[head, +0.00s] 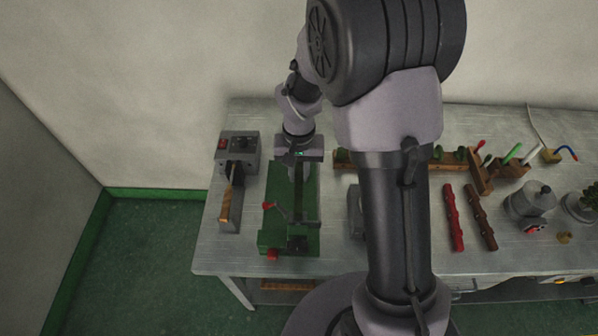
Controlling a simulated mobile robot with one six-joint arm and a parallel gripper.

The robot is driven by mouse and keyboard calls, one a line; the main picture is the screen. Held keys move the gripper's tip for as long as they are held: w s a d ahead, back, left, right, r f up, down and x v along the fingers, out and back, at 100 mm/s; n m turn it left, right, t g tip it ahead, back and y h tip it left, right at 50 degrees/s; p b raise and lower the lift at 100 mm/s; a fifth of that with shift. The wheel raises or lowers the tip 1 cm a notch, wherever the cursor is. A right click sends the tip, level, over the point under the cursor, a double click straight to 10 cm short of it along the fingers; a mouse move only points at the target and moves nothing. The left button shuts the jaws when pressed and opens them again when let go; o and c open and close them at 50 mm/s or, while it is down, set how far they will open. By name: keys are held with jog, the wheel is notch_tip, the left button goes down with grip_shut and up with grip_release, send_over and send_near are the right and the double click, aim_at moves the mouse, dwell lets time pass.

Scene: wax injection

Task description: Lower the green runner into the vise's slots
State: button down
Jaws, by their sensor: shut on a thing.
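The green vise (277,190) stands on the left part of the workbench, with dark rails along its right side and a red-knobbed lever on its left. My gripper (301,172) points down over the far end of the vise. It is shut on the green runner, which is mostly hidden by the gripper and blends with the green of the vise. I cannot tell whether the runner touches the slots.
A grey device (240,148) with a wooden handle stands left of the vise. A wooden rack (477,178), a red bar (453,217), a brown bar (480,216) and a metal pot (530,203) are to the right. My arm hides the bench's middle.

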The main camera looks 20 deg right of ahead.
aim_at(299, 174)
jog(key=shift+f+b, duration=1.2)
jog(key=shift+f, duration=0.2)
jog(key=c, duration=1.2)
grip_release()
jog(key=shift+r, duration=0.1)
notch_tip(299, 174, up, 17)
jog(key=p, duration=0.5)
jog(key=shift+r, duration=0.2)
